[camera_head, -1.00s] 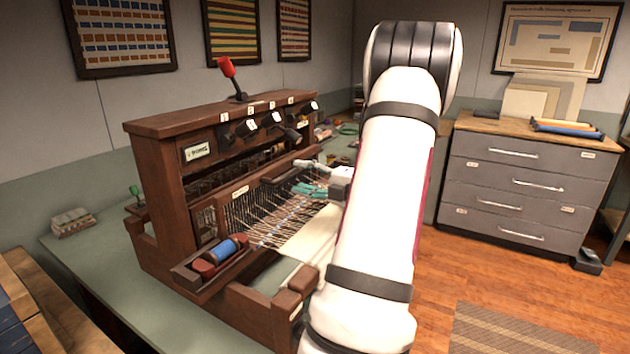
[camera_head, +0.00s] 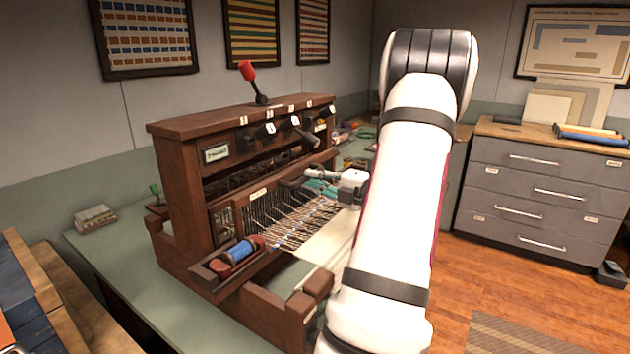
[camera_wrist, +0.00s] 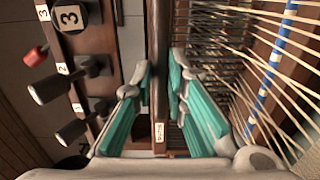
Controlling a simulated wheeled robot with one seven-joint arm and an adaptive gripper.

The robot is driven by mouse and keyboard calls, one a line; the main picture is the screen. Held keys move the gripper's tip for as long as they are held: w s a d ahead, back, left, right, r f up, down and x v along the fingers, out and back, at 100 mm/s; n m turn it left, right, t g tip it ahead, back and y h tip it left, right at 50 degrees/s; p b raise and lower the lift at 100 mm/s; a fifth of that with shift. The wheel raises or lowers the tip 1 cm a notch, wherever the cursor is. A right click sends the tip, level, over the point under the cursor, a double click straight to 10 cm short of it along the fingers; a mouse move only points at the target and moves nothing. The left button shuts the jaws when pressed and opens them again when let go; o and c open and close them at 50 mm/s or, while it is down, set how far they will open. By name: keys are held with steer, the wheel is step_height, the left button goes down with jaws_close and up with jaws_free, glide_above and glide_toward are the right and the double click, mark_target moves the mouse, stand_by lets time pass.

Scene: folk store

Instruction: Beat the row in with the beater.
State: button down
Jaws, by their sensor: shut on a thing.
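The loom (camera_head: 170,190) is a dark wooden frame on the green bench. Its beater (camera_wrist: 158,45) shows in the wrist view as a dark bar running up the middle. My gripper (camera_wrist: 160,85), with teal finger pads, is shut around this bar. In the head view my gripper (camera_head: 322,186) is at the beater's right part, partly hidden by my arm. Pale warp threads (camera_wrist: 235,45) run beside the bar on its right. A blue row (camera_wrist: 265,85) crosses them, apart from the bar. Pale woven cloth (camera_head: 325,243) lies in front, partly hidden by my arm.
A shuttle with blue yarn (camera_head: 240,250) rests in a tray at the loom's left front. Numbered levers (camera_head: 265,131) stick out above the beater. A red-knobbed lever (camera_head: 247,70) stands on top. Grey drawers (camera_head: 540,195) stand to the right, beyond open floor.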

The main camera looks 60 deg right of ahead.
steer(key=s+a+p, duration=0.1)
steer(key=s+p, duration=0.9)
steer(key=s, duration=0.6)
steer(key=shift+a, duration=0.4)
stand_by(0.4)
steer(key=shift+p, duration=0.55)
steer(key=c, duration=2.3)
jaws_free()
steer(key=shift+w, duration=0.1)
steer(key=o, duration=1.1)
steer(key=s+p, duration=0.4)
steer(key=s, duration=0.4)
steer(key=shift+a, duration=0.4)
